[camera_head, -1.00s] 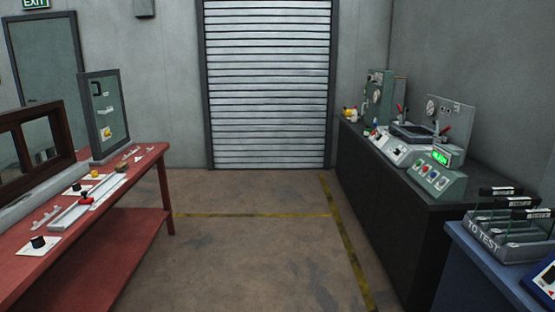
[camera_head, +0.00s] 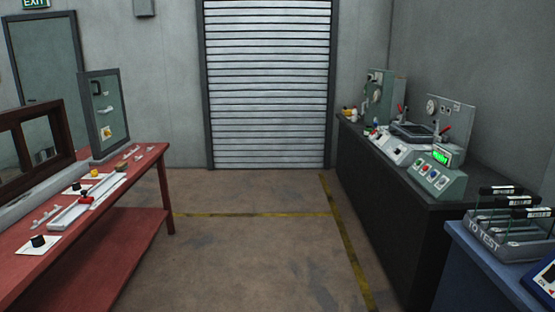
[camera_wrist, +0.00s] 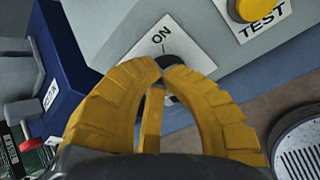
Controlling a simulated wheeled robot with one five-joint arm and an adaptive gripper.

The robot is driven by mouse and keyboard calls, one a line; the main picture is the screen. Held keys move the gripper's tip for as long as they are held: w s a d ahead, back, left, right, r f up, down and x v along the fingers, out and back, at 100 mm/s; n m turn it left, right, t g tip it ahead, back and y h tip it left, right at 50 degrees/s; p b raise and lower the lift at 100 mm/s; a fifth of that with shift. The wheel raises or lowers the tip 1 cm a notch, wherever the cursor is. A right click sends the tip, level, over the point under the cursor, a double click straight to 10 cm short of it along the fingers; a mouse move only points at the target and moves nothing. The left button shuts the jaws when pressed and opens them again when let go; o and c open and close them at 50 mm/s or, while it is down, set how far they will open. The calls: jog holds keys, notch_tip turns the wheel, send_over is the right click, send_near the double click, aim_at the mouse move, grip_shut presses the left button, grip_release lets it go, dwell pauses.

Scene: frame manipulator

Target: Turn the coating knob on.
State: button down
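In the wrist view, a small dark knob (camera_wrist: 182,68) sits on a light grey panel, just under a white label (camera_wrist: 158,42) reading ON. My gripper (camera_wrist: 162,72) has yellow fingers that curve in from both sides. Their tips nearly meet at the knob and cover part of it. A further yellow piece shows between the fingers. I cannot tell whether the tips clasp the knob or only lie in front of it. The knob's pointing direction is hidden. My gripper does not show in the head view.
In the wrist view, a yellow button (camera_wrist: 248,8) labelled TEST is at upper right. A blue housing (camera_wrist: 62,60) with a red-tipped lever (camera_wrist: 28,108) is at left. A round grille (camera_wrist: 300,145) is at lower right. The head view shows a red bench (camera_head: 140,170) and open floor (camera_head: 250,255).

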jog(key=shift+s+a+f+b, duration=0.2)
jog(key=shift+s+f+b, duration=0.25)
jog(key=shift+b, duration=0.85)
jog(key=shift+s+r, duration=0.1)
jog(key=shift+r, duration=0.1)
dwell(0.4)
jog(key=shift+s+d+r, duration=0.15)
jog(key=shift+s+r, duration=0.05)
jog(key=shift+r, duration=0.05)
jog(key=shift+a+r+b, duration=0.6)
jog(key=shift+a+r, duration=0.3)
jog(key=shift+a, duration=0.25)
jog(key=shift+a+r+b, duration=0.55)
jog(key=shift+a+r, duration=0.35)
jog(key=shift+a, duration=0.25)
